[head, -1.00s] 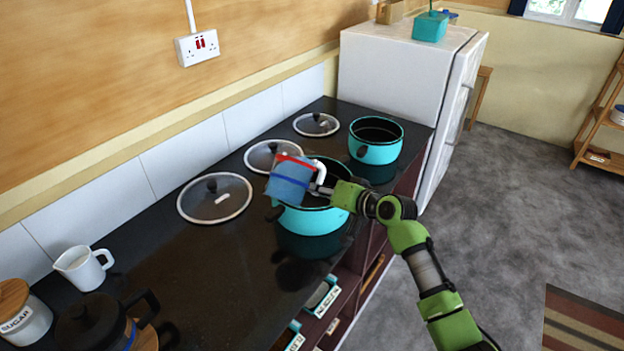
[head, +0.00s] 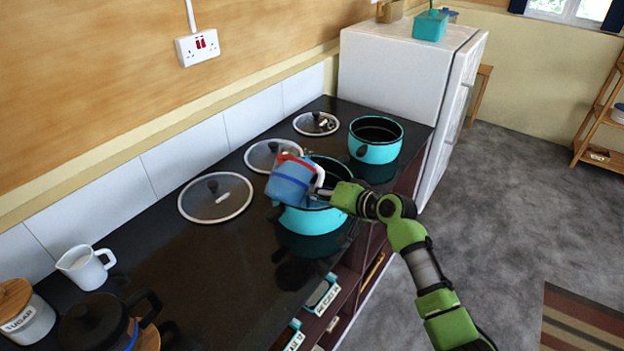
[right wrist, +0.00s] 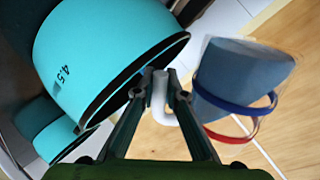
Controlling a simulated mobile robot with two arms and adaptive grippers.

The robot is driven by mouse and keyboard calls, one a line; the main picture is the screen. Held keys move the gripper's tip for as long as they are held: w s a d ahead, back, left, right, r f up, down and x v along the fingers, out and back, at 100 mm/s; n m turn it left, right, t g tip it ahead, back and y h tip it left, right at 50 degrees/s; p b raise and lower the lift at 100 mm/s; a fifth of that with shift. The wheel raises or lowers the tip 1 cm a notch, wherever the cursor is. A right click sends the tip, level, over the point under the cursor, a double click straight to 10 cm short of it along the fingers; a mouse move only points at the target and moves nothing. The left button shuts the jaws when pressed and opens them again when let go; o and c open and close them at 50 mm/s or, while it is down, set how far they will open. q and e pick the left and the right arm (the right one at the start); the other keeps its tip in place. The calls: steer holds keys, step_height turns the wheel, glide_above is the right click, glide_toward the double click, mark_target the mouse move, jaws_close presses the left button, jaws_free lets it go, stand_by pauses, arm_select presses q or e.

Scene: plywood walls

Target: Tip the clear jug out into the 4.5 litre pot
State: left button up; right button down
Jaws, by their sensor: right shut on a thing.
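The clear jug (head: 289,182) has a red band at its rim, a blue band below and a white handle; its contents look blue-grey. It is tilted somewhat above the left side of a turquoise pot (head: 312,222). In the right wrist view the jug (right wrist: 240,75) is beside the pot (right wrist: 100,45), which is marked 4.5. My right gripper (head: 322,191) is shut on the jug's handle, which shows between the fingers in the right wrist view (right wrist: 160,92). I see no stream from the jug. Much of the pot's inside is hidden. My left gripper is out of view.
A second turquoise pot (head: 376,141) stands behind on the dark counter (head: 200,262). Glass lids (head: 215,198) lie along the wall. A white pitcher (head: 86,268), sugar jar (head: 24,312) and black coffee press (head: 97,322) are at the near left. A white fridge (head: 400,75) ends the counter.

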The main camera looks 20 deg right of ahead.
steer(key=shift+s+a+r+m+g+y+p, duration=0.35)
steer(key=shift+r+m+g+p, duration=0.15)
steer(key=shift+p, duration=0.55)
steer(key=shift+s+a+r+m+g+y+p, duration=0.2)
steer(key=shift+r+m+g+y+p, duration=0.25)
steer(key=shift+p, duration=0.55)
stand_by(1.0)
steer(key=shift+w+d+f+m, duration=0.25)
steer(key=shift+w+f+m, duration=0.1)
steer(key=shift+m, duration=0.2)
stand_by(0.9)
steer(key=shift+s+a+r+m+g+y+p, duration=0.2)
steer(key=shift+r+m+g+y+p, duration=0.3)
steer(key=shift+p, duration=0.6)
steer(key=shift+s, duration=0.1)
stand_by(0.3)
